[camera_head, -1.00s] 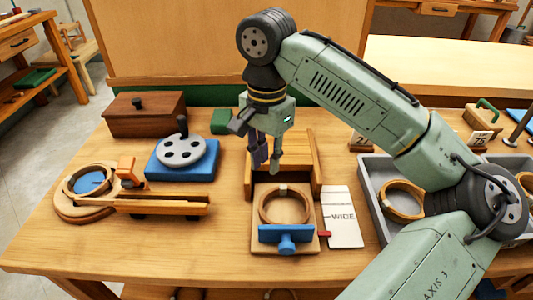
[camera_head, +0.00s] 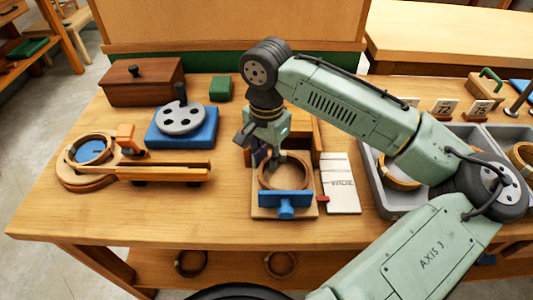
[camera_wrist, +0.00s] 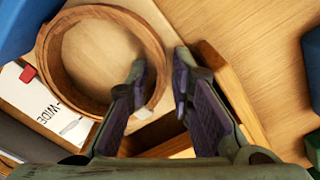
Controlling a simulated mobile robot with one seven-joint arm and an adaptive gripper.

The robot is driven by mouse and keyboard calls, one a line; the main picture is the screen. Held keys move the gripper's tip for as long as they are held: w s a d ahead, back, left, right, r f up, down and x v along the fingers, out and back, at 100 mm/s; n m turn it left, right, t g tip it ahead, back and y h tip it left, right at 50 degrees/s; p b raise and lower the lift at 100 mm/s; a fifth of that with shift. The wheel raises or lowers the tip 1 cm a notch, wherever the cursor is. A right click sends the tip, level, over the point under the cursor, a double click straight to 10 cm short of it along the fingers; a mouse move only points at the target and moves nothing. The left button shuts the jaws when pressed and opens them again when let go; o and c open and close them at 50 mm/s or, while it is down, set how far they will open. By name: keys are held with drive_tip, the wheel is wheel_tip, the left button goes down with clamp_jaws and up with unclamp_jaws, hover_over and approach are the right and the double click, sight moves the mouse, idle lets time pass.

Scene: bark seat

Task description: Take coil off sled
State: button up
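The coil, a brown wooden ring (camera_head: 307,172), lies on a light wooden sled (camera_head: 258,211) at the front middle of the bench. A blue clamp block with a knob (camera_head: 285,205) stands at the sled's front edge. My gripper (camera_head: 265,160) is low at the ring's back left and points down. In the wrist view the ring (camera_wrist: 52,62) is at upper left. My gripper's two fingers (camera_wrist: 161,75) are apart, one over the ring's inside and one outside its wall. Whether either touches the ring cannot be told.
Wooden walls (camera_head: 318,140) stand behind the sled. A card marked WIDE (camera_head: 341,182) lies to its right, then a grey tray (camera_head: 400,207) holding another ring. To the left are a wooden fixture (camera_head: 165,172) and a blue block with a grey disc (camera_head: 182,128).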

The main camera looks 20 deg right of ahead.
drive_tip(key=shift+c, duration=0.2)
clamp_jaws()
drive_tip(key=shift+w, duration=0.15)
drive_tip(key=shift+w+d+p, duration=0.2)
drive_tip(key=shift+w+p, duration=0.1)
drive_tip(key=shift+w, duration=0.45)
drive_tip(key=shift+o, duration=1.7)
unclamp_jaws()
drive_tip(key=shift+r, duration=0.1)
